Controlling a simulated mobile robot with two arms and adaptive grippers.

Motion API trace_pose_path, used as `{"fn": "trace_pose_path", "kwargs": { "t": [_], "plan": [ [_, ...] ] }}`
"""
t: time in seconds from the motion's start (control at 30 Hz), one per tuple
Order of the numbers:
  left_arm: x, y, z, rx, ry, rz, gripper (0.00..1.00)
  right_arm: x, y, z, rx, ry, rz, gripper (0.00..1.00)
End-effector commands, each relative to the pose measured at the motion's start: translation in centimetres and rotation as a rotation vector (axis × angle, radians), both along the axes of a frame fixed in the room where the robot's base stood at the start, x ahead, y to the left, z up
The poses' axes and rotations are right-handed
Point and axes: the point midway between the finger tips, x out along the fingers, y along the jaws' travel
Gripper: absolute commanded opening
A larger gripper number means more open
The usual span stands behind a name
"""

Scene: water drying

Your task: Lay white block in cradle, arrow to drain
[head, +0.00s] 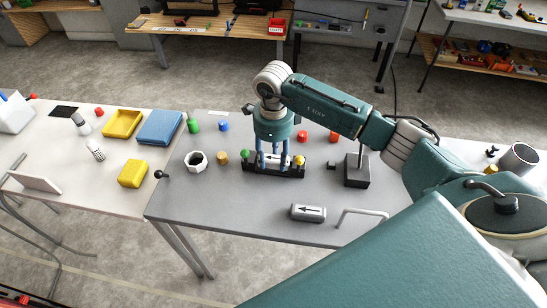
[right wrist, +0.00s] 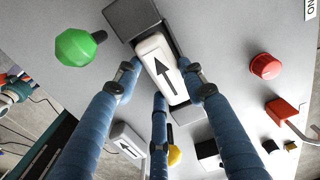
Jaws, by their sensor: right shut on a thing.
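The white block (right wrist: 160,62) with a black arrow is between the fingers of my right gripper (right wrist: 163,85), which is shut on it. In the right wrist view it lines up with the dark cradle (right wrist: 133,17), between its raised ends; I cannot tell whether it rests on the bottom. The arrow points to the end near the green knob (right wrist: 78,47), away from the yellow knob (right wrist: 174,156). In the head view the right gripper (head: 271,164) points down over the black cradle (head: 288,172), and its fingers partly hide the block. My left gripper is not in view.
A grey block with an arrow (head: 308,212) lies in front of the cradle, beside a metal handle (head: 362,213). A dark box with a post (head: 357,172) stands right of the cradle. A white ring (head: 196,161) and yellow cylinder (head: 222,158) stand left.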

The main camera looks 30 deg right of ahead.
Motion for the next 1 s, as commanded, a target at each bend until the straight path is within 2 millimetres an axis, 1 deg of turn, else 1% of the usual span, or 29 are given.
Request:
{"fn": "trace_pose_path", "kwargs": {
  "t": [0.03,0.13,0.37,0.47,0.5,0.6,0.87,0.97,1.0],
  "plan": [
    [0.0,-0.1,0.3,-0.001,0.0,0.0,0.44,-0.1,0.0,-0.5,0.0,0.001,-0.001,0.13],
    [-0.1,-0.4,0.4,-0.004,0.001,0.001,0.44,0.0,0.0,-1.1,-0.001,-0.001,0.001,0.13],
    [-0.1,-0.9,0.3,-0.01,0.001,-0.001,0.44,0.0,0.0,-1.2,-0.001,-0.002,0.001,0.13],
    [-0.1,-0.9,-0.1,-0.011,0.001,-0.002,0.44,0.0,0.0,-1.5,-0.001,-0.002,0.0,0.13],
    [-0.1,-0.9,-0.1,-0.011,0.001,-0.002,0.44,0.0,0.0,-1.6,-0.001,-0.002,0.0,0.42],
    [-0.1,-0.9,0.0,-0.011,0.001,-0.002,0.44,0.0,0.0,-1.4,-0.001,-0.001,0.0,0.59],
    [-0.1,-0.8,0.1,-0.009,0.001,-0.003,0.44,0.0,0.0,-1.4,-0.001,-0.001,0.0,0.59],
    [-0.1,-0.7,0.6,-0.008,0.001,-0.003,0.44,0.0,0.0,-0.9,0.0,-0.001,0.0,0.59],
    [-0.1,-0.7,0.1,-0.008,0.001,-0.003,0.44,0.1,0.0,-0.7,0.0,-0.005,0.0,0.59]
  ]
}}
